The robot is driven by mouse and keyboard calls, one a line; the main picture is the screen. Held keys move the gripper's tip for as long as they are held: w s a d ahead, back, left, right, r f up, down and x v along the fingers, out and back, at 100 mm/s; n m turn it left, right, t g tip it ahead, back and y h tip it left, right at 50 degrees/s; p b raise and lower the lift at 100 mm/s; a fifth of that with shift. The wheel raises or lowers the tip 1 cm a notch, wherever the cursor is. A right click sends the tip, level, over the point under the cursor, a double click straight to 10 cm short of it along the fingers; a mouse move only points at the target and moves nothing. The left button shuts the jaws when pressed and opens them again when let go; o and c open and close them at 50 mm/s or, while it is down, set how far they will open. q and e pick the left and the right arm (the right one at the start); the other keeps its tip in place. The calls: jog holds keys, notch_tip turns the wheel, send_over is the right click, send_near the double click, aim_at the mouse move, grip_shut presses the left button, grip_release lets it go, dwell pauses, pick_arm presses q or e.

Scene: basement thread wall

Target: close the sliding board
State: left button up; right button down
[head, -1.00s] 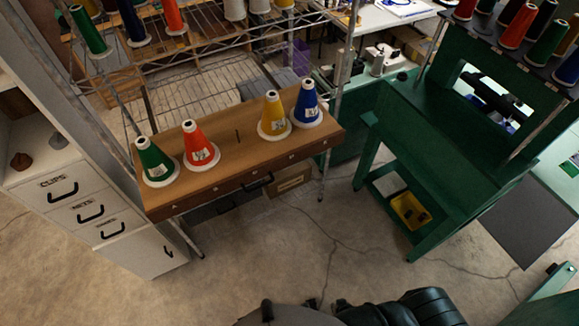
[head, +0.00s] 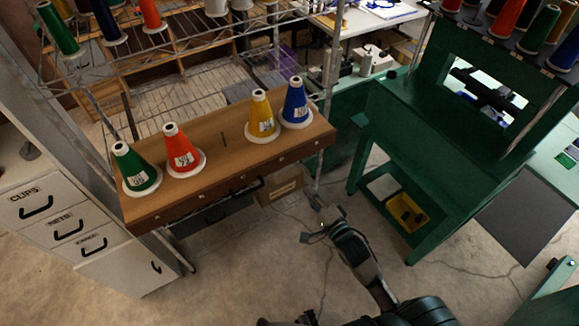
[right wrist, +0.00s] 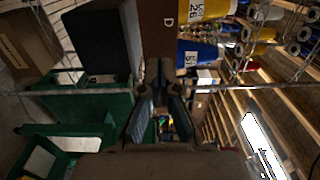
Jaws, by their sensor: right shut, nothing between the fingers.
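My left gripper is not in view.
A white drawer cabinet (head: 60,215) stands at the left. A cardboard box (head: 281,187) sits under the board. The concrete floor in front is clear.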

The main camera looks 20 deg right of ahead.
aim_at(285, 160)
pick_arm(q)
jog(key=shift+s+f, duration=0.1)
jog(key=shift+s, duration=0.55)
pick_arm(e)
jog(key=x, duration=1.2)
jog(key=shift+w, duration=0.15)
